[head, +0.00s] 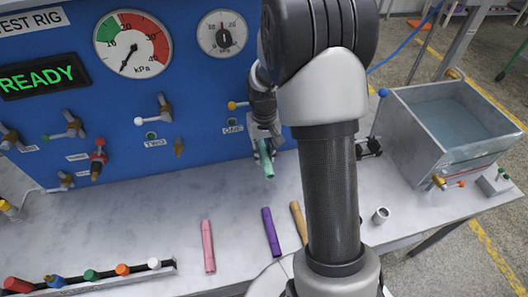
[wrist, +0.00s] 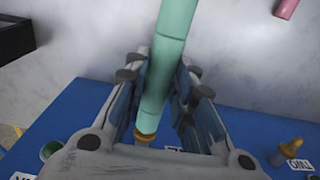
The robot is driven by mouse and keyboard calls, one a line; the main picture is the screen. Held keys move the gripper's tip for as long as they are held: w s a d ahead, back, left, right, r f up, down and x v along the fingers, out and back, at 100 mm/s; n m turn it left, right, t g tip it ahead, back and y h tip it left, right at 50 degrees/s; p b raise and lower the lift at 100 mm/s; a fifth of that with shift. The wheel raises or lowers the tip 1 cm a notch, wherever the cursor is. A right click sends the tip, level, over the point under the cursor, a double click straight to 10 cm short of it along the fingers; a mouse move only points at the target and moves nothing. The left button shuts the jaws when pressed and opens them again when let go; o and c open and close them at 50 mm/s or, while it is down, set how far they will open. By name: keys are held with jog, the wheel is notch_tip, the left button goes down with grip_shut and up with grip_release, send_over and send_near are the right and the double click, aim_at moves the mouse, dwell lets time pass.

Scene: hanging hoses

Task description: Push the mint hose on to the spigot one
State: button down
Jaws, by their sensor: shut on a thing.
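The mint hose (head: 268,168) is a pale green tube. My gripper (head: 262,148) is shut on it in front of the blue panel, and its lower end juts out towards the bench. In the wrist view the hose (wrist: 168,60) runs between the two fingers of my gripper (wrist: 155,95). The brass tip of spigot one (wrist: 145,137) shows right at the hose's panel-side end. I cannot tell whether the hose sits over the tip or only meets it. In the head view my gripper and arm hide this spigot; its label "ONE" (head: 233,128) shows beside them.
Spigot two (head: 179,147) is bare, left of my gripper. Pink (head: 208,246), purple (head: 271,232) and tan (head: 298,222) hoses lie on the bench (head: 140,225). A gauge (head: 131,45) is on the panel.

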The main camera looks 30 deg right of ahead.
aim_at(263, 150)
jog(key=shift+w+d, duration=0.15)
jog(key=shift+w, duration=0.45)
dwell(0.7)
jog(key=c, duration=1.5)
grip_release()
jog(key=shift+w, duration=0.1)
jog(key=shift+o, duration=1.1)
notch_tip(263, 150, up, 12)
